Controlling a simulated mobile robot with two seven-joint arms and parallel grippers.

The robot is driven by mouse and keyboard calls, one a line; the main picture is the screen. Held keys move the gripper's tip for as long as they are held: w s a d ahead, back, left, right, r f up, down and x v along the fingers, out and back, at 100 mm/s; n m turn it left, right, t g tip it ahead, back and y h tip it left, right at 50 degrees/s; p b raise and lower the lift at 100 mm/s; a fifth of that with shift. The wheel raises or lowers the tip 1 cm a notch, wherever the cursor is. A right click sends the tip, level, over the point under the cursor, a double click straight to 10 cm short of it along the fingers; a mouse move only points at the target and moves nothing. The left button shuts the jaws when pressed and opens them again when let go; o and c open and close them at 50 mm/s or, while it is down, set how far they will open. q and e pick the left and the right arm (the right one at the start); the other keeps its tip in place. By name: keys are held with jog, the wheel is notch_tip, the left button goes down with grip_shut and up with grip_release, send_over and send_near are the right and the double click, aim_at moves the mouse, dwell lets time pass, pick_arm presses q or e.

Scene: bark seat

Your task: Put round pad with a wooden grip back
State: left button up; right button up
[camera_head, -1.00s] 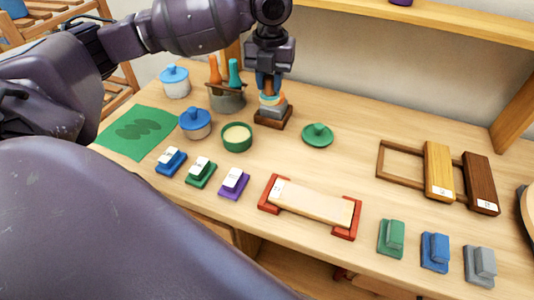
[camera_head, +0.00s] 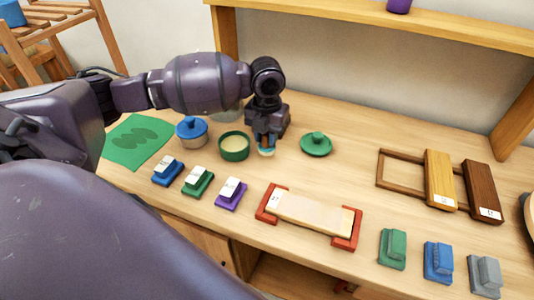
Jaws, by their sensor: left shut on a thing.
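My left gripper (camera_head: 266,138) points down beside the open green pot, on its right. It is shut on the round pad (camera_head: 266,152), whose pale lower edge shows just under the fingers; the wooden grip is mostly hidden by them. I cannot tell whether the pad touches the table. The open green pot (camera_head: 234,146) holds a cream-coloured filling. Its green lid (camera_head: 316,144) lies on the table to the right of the gripper. The small dark wooden stand seen earlier is hidden behind my arm. My right gripper is not in view.
A blue-lidded jar (camera_head: 192,132) stands left of the pot. Blue, green and purple blocks (camera_head: 230,193) line the front. A pale board in a red holder (camera_head: 311,211) is at centre front. Wooden frames (camera_head: 440,180) lie at right.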

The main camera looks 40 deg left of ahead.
aim_at(266, 153)
pick_arm(q)
jog(key=shift+f, duration=0.8)
notch_tip(266, 153, down, 5)
jog(key=shift+b, duration=0.35)
jog(key=shift+r, duration=0.1)
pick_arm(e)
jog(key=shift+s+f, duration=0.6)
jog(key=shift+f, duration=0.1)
pick_arm(q)
jog(key=shift+f, duration=0.2)
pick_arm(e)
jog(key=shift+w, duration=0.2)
pick_arm(q)
jog(key=o, duration=0.6)
jog(key=shift+o, duration=1.4)
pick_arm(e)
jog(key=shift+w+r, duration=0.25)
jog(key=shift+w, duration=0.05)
pick_arm(q)
jog(key=shift+r, duration=0.1)
